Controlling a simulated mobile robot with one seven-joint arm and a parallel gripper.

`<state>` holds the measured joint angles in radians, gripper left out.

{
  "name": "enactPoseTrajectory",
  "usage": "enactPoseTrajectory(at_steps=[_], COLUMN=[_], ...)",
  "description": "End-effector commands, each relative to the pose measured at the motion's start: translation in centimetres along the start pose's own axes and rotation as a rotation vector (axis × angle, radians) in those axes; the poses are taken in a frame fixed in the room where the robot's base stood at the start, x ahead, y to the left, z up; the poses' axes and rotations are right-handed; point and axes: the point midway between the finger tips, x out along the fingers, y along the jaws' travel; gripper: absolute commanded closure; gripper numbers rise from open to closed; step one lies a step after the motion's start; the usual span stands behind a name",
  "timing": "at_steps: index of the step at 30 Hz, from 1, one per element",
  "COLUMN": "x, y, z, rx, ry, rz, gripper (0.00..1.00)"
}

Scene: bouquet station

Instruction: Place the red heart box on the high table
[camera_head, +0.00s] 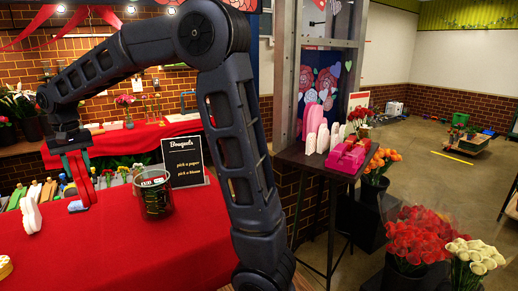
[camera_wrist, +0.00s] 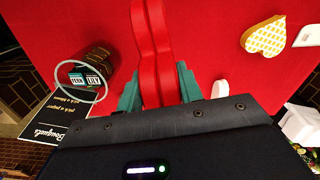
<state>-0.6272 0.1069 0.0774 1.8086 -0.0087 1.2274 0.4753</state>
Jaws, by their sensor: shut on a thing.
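The red heart box (camera_head: 77,180) is held on edge in my gripper (camera_head: 72,150), above the left part of the red-covered table. In the wrist view, the red heart box (camera_wrist: 152,45) shows edge-on between the two teal fingers of my gripper (camera_wrist: 160,88), which are shut on it. Its heart outline is mostly hidden from this side. A tall dark table (camera_head: 318,170), which looks like the high table, stands at the right, well apart from my gripper. It bears pink and white box-like things.
A dark bucket (camera_head: 154,194) and a Bouquets sign (camera_head: 187,162) stand on the red-covered table (camera_head: 120,250). A yellow-patterned heart box (camera_wrist: 263,37) lies there too. Flower buckets (camera_head: 410,255) stand beside the tall table. Open floor lies at the far right.

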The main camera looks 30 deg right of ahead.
Motion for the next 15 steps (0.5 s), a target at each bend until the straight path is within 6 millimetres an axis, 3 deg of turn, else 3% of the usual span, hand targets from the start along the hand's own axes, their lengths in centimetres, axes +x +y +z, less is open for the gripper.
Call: enactPoseTrajectory(at_steps=[5, 12, 15], x=[-3.4, -10.4, -12.4], y=[-0.1, 0.0, 0.2], z=[-0.1, -0.1, -0.3], rx=[0.0, 0.001, -0.004], ry=[0.005, 0.005, 0.002], rz=[-0.003, -0.003, -0.001], gripper=[1.0, 1.0, 1.0])
